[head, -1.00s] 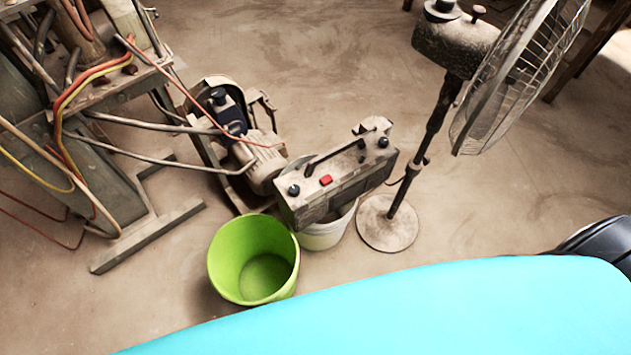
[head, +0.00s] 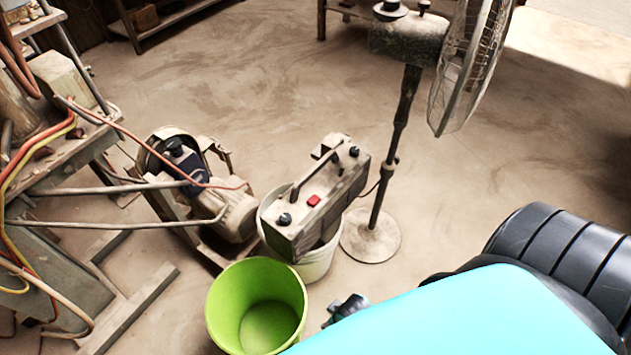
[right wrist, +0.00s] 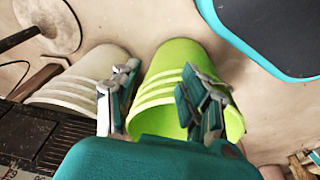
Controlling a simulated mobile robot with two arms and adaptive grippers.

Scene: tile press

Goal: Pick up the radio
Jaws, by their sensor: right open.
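The radio (head: 317,200) is a dusty grey-brown box with a top handle, dark knobs and a red button. It rests tilted in the mouth of a white bucket (head: 318,262). In the right wrist view, what looks like the radio's dark slotted face (right wrist: 30,130) shows at lower left, beside the fingers. My right gripper (right wrist: 162,92) is open, with the green bucket showing between and beyond its fingers. It appears empty and apart from the radio. My left gripper is in neither current view.
A green bucket (head: 257,310) stands in front of the white one. A pedestal fan (head: 395,150) stands close to the radio's right. A motor unit (head: 190,190) with hoses and a machine frame (head: 60,250) lie left. Floor behind the fan is open.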

